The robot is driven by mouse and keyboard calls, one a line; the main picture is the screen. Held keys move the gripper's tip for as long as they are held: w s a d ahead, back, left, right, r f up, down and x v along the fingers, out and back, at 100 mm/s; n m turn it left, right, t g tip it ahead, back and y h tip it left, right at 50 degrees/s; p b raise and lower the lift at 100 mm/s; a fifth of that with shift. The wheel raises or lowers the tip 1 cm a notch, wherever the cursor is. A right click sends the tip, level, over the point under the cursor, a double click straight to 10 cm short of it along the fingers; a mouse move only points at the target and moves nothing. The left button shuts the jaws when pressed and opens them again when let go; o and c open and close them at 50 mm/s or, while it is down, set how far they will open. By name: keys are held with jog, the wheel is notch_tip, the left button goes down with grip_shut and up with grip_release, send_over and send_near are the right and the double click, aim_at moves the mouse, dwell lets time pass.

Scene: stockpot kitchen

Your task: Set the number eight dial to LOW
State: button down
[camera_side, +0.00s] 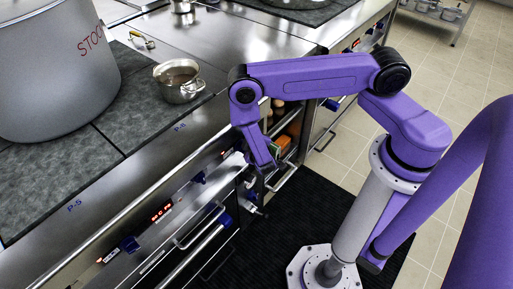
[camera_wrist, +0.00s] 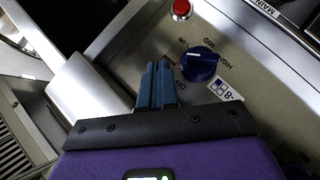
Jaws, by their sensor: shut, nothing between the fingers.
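The number eight dial (camera_wrist: 200,63) is a round dark blue knob with a pale pointer mark on its upper left part, in the wrist view. In the side view my gripper end (camera_side: 250,178) is at the stove front, which partly hides there.
A red button (camera_wrist: 181,9) is above the dial. A steel rail (camera_wrist: 85,90) runs left of my fingers. In the side view, a stockpot (camera_side: 55,75) and a small pot (camera_side: 179,82) stand on the stove. Other blue knobs (camera_side: 130,243) line its front. A dark mat covers the floor.

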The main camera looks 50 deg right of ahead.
jog(key=v, duration=1.6)
jog(key=c, duration=1.4)
grip_release()
jog(key=shift+s+a+r, duration=0.1)
jog(key=shift+s+a, duration=0.1)
jog(key=shift+s, duration=0.05)
jog(key=o, duration=0.5)
jog(key=shift+s+n, duration=0.1)
jog(key=shift+n, duration=0.2)
jog(key=o, duration=0.3)
jog(key=shift+n, duration=0.5)
notch_tip(320, 180, down, 8)
jog(key=s+n+t+y, duration=0.2)
jog(key=n+t, duration=0.2)
jog(key=n, duration=3.1)
jog(key=x, duration=1.8)
jog(key=shift+s+d+r, duration=0.1)
jog(key=shift+s+d, duration=0.05)
jog(key=shift+d, duration=0.1)
